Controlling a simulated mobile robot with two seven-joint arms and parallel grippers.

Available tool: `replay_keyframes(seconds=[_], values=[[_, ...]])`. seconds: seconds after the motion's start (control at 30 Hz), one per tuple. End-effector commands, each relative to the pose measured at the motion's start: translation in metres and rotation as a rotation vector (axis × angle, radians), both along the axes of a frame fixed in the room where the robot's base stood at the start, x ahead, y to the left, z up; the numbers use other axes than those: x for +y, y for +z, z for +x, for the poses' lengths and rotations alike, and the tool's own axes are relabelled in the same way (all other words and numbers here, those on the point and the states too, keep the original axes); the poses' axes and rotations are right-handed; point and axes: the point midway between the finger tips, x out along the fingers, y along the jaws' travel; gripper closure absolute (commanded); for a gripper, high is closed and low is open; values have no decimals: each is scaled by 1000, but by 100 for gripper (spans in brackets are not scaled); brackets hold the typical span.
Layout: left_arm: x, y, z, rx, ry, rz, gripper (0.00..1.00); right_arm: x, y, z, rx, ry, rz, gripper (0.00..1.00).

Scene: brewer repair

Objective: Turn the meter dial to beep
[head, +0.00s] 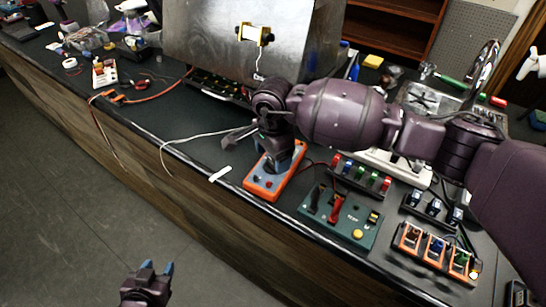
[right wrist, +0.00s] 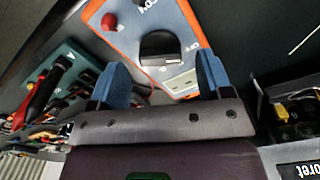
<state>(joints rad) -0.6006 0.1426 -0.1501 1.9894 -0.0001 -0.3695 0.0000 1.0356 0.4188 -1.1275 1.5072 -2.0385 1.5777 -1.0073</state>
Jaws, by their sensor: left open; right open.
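The meter (head: 258,184), an orange-edged grey-blue box, lies on the dark counter in the head view, partly hidden by my right gripper (head: 277,158). In the right wrist view the meter (right wrist: 184,22) shows its black dial (right wrist: 159,47), with small lettering around it and a red button or jack to the left. My right gripper (right wrist: 162,62) is open, its blue fingers on either side of the dial's near end. I cannot tell if they touch it. My left gripper (head: 157,266) is open and empty, low over the floor in front of the counter.
A green test board (head: 313,222) with red and black probes lies right of the meter. Racks of coloured parts and an orange bin row (head: 437,247) stand further right. A metal brewer housing (head: 205,45) stands behind. A white cable crosses the counter left of the meter.

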Motion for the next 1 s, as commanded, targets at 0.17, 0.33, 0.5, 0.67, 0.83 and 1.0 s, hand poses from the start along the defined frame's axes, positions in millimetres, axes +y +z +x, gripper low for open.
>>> replay_keyframes(seconds=[0.17, 0.33, 0.5, 0.67, 0.83, 1.0], values=[[0, 4, 2, -6, -1, -1, 55, 0, -13, 0, 1, 0, 1, 28], [0, 4, 3, -7, -2, 0, 55, 0, -17, 0, -1, 0, 1, 28], [0, 4, 3, -7, -2, 0, 55, 0, -17, 0, -1, 0, 1, 28], [0, 3, 2, -6, -1, 0, 55, 0, -16, 0, -1, 0, 1, 50], [0, 2, -1, -1, 0, 0, 55, 0, -16, 0, -1, 0, 1, 76], [1, 0, -3, 4, 2, 0, 55, 0, -16, 0, -1, -8, 1, 76]])
